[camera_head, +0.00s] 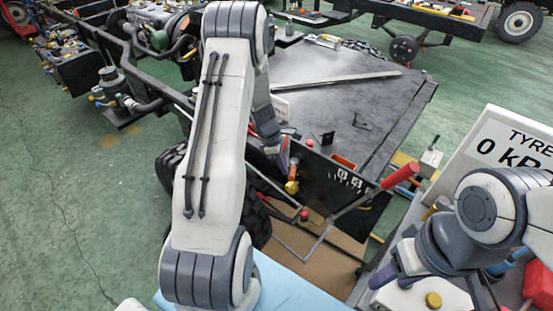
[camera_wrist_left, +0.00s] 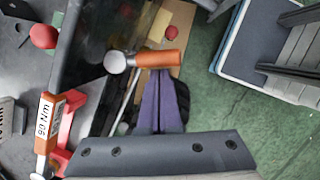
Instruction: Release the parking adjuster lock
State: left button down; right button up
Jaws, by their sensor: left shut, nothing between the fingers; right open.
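No label in view names the parking adjuster lock, so I cannot tell for certain which part it is. In the left wrist view an orange cylinder with a round grey end (camera_wrist_left: 150,60) lies right at the tips of my left gripper (camera_wrist_left: 158,74). The purple fingers are together with nothing between them; whether they touch the cylinder is unclear. In the head view my left gripper (camera_head: 287,168) points down at the black panel's edge, close above a small orange-yellow knob (camera_head: 291,187). My right gripper (camera_head: 385,277) is open and empty at the lower right, partly hidden by its arm.
A long lever with a red grip (camera_head: 400,177) rises beside the black panel (camera_head: 335,190). Red knobs (camera_head: 304,215) sit near it. A tyre pressure sign (camera_head: 510,140) stands at right. Green floor is clear at left.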

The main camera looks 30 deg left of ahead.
aim_at(294, 173)
pick_arm(q)
jog(key=d+n, duration=0.1)
jog(key=n, duration=0.1)
jog(key=d+n+t, duration=0.1)
jog(key=n, duration=0.1)
jog(key=shift+w+d+y, duration=0.2)
jog(key=shift+d+y, duration=0.1)
jog(key=shift+y, duration=0.1)
jog(key=shift+w+d, duration=0.15)
jog(key=shift+d, duration=0.1)
pick_arm(e)
jog(key=shift+f, duration=0.1)
pick_arm(q)
jog(key=shift+d, duration=0.1)
jog(key=shift+a, duration=0.2)
jog(key=s+a+r+p, duration=0.1)
jog(key=s+a+r, duration=0.3)
jog(key=r, duration=0.6)
jog(key=shift+s+r+p, duration=0.15)
jog(key=shift+s+p, duration=0.25)
jog(key=shift+s, duration=0.25)
pick_arm(e)
jog(key=shift+s+a+r, duration=0.2)
jog(key=shift+r, duration=0.3)
jog(key=shift+s+a+r, duration=0.15)
jog(key=shift+s+r, duration=0.05)
jog(key=shift+r, duration=0.3)
